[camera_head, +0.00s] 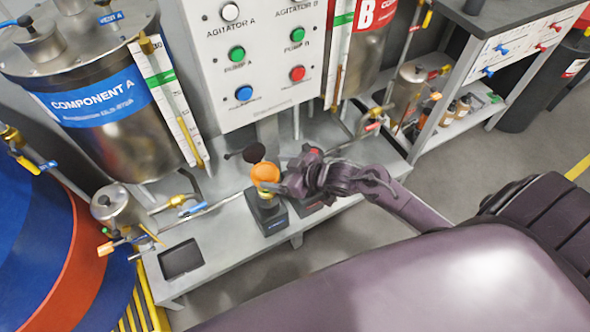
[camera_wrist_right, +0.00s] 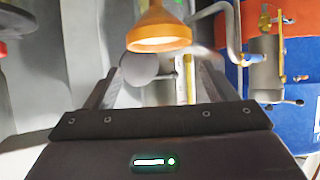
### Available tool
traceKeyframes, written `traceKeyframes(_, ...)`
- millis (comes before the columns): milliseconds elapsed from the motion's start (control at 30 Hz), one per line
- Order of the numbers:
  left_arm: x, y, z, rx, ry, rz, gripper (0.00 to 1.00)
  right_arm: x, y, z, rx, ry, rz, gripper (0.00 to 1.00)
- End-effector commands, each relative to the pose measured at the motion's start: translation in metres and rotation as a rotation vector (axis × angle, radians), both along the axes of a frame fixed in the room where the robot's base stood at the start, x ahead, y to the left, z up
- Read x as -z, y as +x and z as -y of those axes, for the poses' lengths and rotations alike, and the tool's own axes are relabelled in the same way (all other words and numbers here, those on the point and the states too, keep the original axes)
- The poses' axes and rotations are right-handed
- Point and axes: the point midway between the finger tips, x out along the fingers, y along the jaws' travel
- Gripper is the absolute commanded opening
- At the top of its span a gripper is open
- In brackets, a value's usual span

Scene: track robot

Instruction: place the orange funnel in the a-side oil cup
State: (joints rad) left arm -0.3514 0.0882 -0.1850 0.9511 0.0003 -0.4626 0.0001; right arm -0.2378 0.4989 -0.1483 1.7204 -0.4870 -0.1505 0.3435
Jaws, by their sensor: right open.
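The orange funnel (camera_head: 265,173) stands above a small black stand or scale (camera_head: 268,216) on the grey bench, with a yellowish part just below it. I cannot tell whether it is seated in a cup; the part under it is partly hidden. My right gripper (camera_head: 284,188) is just right of the funnel. In the right wrist view the funnel (camera_wrist_right: 158,28) shows ahead, at the top, beyond the fingers of the open right gripper (camera_wrist_right: 157,78), which appears empty. My left gripper is out of view. No a-side oil cup is clearly identifiable.
The Component A tank (camera_head: 95,110) stands at the left, and the button panel (camera_head: 262,65) rises behind the bench. A dark square pad (camera_head: 181,259) lies on the bench's left end. Valves and pipes (camera_head: 180,203) crowd the area left of the funnel.

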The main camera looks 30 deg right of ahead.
Motion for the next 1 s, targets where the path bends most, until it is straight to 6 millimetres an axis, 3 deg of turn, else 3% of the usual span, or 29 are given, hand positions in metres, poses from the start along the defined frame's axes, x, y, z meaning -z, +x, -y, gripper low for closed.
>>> traceKeyframes(100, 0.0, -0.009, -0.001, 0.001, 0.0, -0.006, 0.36, -0.014, -0.021, 0.014, -0.003, -0.003, -0.003, 0.78)
traceKeyframes(300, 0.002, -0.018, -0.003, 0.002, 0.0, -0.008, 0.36, -0.028, -0.043, 0.03, -0.002, -0.001, -0.003, 0.78)
traceKeyframes(700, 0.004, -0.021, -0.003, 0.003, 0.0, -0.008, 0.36, -0.029, -0.05, 0.037, 0.009, -0.001, -0.007, 0.78)
traceKeyframes(767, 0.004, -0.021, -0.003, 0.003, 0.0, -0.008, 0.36, -0.015, -0.05, 0.044, 0.037, -0.009, -0.027, 0.78)
traceKeyframes(867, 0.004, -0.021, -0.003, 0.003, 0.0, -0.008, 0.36, 0.038, -0.056, 0.064, 0.136, -0.04, -0.104, 0.78)
traceKeyframes(967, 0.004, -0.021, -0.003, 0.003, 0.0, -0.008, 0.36, 0.12, -0.083, 0.084, 0.262, -0.097, -0.241, 0.78)
traceKeyframes(1000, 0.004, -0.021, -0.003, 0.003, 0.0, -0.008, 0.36, 0.155, -0.102, 0.089, 0.306, -0.127, -0.31, 0.78)
